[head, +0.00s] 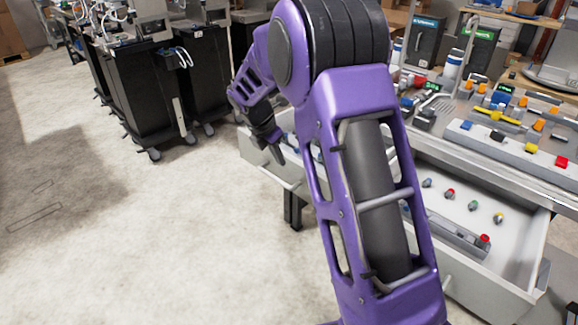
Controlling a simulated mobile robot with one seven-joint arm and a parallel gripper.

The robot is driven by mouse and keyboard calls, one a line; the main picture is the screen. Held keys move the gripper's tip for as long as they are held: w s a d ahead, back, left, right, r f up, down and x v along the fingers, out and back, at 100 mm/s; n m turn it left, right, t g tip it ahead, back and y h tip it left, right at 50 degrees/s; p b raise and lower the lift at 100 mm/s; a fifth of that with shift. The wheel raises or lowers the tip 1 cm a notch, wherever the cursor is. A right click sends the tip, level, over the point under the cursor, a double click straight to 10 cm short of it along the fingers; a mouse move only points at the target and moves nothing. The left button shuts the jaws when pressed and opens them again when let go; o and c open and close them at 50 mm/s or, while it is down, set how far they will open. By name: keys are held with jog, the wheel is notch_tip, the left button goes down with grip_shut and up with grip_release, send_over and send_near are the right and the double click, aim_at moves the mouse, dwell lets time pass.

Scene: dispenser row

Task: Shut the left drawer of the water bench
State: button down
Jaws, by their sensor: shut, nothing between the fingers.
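The water bench (480,165) stands at the right, its top crowded with fittings. Its left drawer (292,173) is pulled out and shows as a pale box left of my purple arm. My arm hides much of this drawer and where it meets the bench. My gripper (277,156) is black, shut and empty, with its fingers pointing down at the drawer's outer end. I cannot tell whether the fingers touch the drawer.
A second drawer (463,277) at the right is also pulled out, with several small coloured fittings inside. Black wheeled cabinets (130,95) stand at the back left. The pale floor (150,230) at the left is clear.

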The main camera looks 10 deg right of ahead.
aim_at(288, 176)
jog(key=b+x, duration=0.1)
jog(key=x, duration=0.8)
jog(key=shift+w+f+b, duration=0.1)
jog(key=shift+f+b, duration=0.05)
jog(key=shift+b, duration=0.15)
